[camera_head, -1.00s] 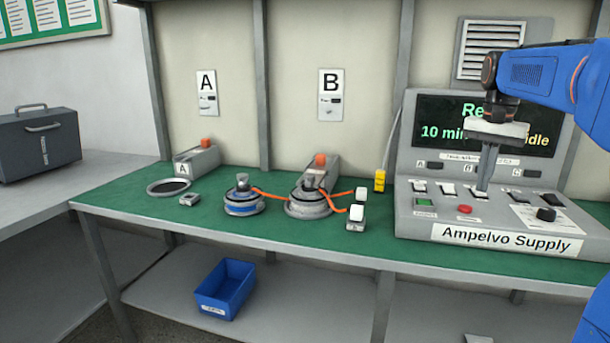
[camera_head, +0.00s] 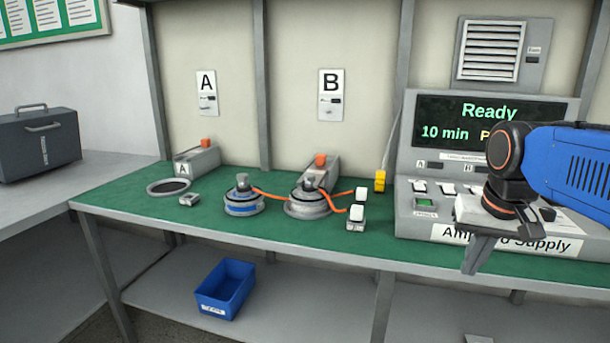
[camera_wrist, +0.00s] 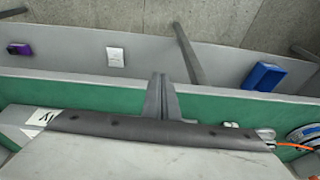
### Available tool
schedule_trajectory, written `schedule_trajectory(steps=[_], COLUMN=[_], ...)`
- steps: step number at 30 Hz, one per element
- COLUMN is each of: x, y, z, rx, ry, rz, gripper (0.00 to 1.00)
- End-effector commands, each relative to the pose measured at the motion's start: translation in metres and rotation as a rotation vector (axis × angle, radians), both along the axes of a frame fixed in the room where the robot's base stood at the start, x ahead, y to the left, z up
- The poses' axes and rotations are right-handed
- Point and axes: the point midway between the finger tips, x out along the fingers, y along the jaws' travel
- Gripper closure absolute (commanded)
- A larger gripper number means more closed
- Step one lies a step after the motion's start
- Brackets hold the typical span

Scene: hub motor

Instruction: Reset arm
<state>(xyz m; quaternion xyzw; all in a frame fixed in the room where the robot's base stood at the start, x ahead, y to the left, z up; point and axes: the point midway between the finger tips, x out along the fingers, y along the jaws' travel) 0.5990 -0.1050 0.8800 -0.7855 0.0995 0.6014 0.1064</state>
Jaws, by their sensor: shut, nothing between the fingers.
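My blue arm reaches in from the right in the head view. My gripper (camera_head: 478,262) points down in front of the supply console (camera_head: 408,205), near the bench's front edge. Its fingers are together with nothing between them, and they also show closed in the wrist view (camera_wrist: 160,97). The arm and gripper hide part of the console's switches, screen and front label. The console screen (camera_head: 490,122) reads "Ready" and "10 min", with the rest hidden.
A blue-banded hub motor (camera_head: 243,205) and a grey one (camera_head: 308,207) with orange cables stand on the green bench (camera_head: 150,215). White connectors (camera_head: 356,214) lie right of them. A blue bin (camera_head: 226,289) sits on the lower shelf. The left bench surface is mostly clear.

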Motion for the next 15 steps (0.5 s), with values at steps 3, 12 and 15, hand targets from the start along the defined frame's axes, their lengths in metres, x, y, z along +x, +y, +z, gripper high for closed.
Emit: schedule_trajectory(steps=[3, 12, 15], x=[-0.032, -0.093, -0.103], y=[0.012, 0.031, 0.034], z=[-0.027, -0.095, -0.109], rx=[-0.017, -0.057, -0.066], ry=[-0.039, -0.122, -0.138], rz=[0.076, 0.238, 0.268], gripper=[1.0, 1.0, 1.0])
